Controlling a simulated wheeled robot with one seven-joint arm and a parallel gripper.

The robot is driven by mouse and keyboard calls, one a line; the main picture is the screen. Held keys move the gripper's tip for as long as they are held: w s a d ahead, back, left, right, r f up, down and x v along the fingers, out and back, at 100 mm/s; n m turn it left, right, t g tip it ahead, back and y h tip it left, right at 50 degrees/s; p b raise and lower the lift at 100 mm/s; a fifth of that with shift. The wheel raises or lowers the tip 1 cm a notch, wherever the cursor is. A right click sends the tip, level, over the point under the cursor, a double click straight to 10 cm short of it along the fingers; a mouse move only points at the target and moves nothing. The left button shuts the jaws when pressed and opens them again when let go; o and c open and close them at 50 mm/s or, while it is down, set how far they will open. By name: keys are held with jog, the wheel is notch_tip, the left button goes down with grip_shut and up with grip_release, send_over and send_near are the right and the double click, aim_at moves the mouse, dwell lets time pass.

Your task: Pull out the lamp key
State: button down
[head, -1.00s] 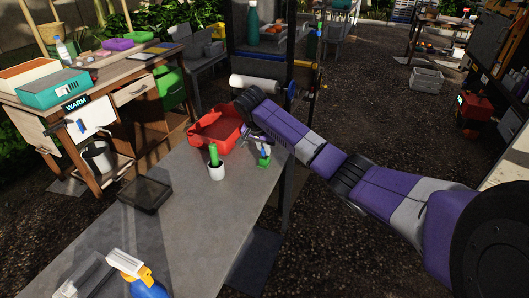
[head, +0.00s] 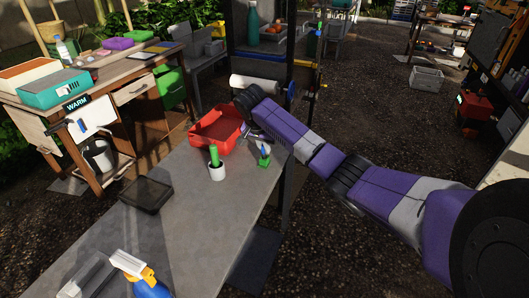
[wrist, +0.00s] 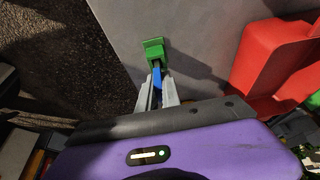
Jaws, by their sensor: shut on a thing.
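A small green block (wrist: 153,52) stands near the edge of the grey table; in the head view it is a small green shape (head: 263,161) right under my gripper. A slim blue piece (wrist: 157,77), likely the lamp key, runs from the green block back between my fingers. My gripper (wrist: 157,94) is shut on this blue piece. The blue piece meets the green block in the wrist view; how deep it sits in it is hidden. In the head view my gripper (head: 261,146) is small and partly covered by my arm.
A red open bin (head: 216,128) stands just left of my gripper. A white cup with a green item (head: 216,171) and a dark tray (head: 146,194) are on the grey table (head: 205,230). A spray bottle (head: 140,275) is at the front. The table's right edge is close.

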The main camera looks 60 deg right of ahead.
jog(key=shift+r, duration=0.1)
jog(key=shift+r+p, duration=3.8)
jog(key=shift+r, duration=0.1)
